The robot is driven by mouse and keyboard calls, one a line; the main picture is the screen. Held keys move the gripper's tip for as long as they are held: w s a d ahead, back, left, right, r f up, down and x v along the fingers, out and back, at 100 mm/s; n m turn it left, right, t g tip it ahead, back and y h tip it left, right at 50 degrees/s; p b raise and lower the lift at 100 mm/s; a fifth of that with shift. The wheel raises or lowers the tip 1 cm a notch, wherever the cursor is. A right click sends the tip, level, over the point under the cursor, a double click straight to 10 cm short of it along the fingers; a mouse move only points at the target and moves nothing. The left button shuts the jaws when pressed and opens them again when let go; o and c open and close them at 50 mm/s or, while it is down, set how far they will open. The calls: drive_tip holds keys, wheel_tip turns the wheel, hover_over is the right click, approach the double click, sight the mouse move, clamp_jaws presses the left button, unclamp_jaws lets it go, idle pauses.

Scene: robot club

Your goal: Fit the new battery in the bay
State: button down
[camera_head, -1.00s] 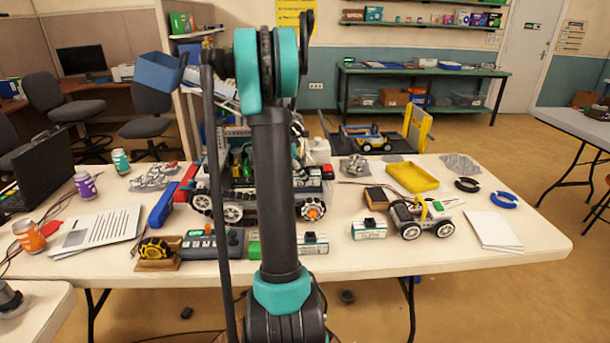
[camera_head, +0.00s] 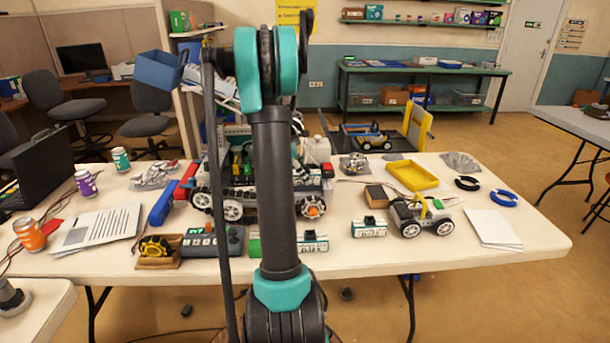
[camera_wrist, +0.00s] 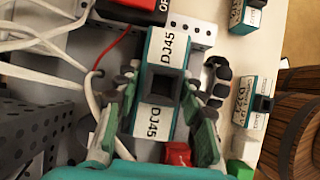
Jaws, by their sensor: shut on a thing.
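A battery (camera_wrist: 155,118) with a teal body, white "DJ45" labels and a dark square block in its middle is between the two fingers of my gripper (camera_wrist: 160,125) in the wrist view. My gripper is shut on it. The battery is over the wheeled robot, whose perforated metal plate (camera_wrist: 196,32) shows beyond it. I cannot tell whether the battery touches the bay; the bay is hidden under it. In the head view, the wheeled robot (camera_head: 236,205) stands on the table, partly covered by my arm, and my gripper cannot be made out clearly.
Two similar batteries stand on the table, one at front centre (camera_head: 313,243) and one further right (camera_head: 369,228). White cables (camera_wrist: 45,45) and a red block (camera_wrist: 135,12) lie close to the gripper. A small car (camera_head: 420,216) and yellow tray (camera_head: 412,176) are at right.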

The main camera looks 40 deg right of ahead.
drive_tip(key=shift+s+a+f, duration=0.1)
drive_tip(key=shift+a+f, duration=0.05)
drive_tip(key=shift+f, duration=0.35)
idle(0.4)
drive_tip(key=c, duration=1.3)
unclamp_jaws()
drive_tip(key=shift+c, duration=0.2)
drive_tip(key=o, duration=0.5)
drive_tip(key=shift+f, duration=0.15)
drive_tip(key=shift+c, duration=0.2)
drive_tip(key=shift+w+r, duration=0.2)
drive_tip(key=shift+r, duration=3.45)
drive_tip(key=shift+s, duration=0.1)
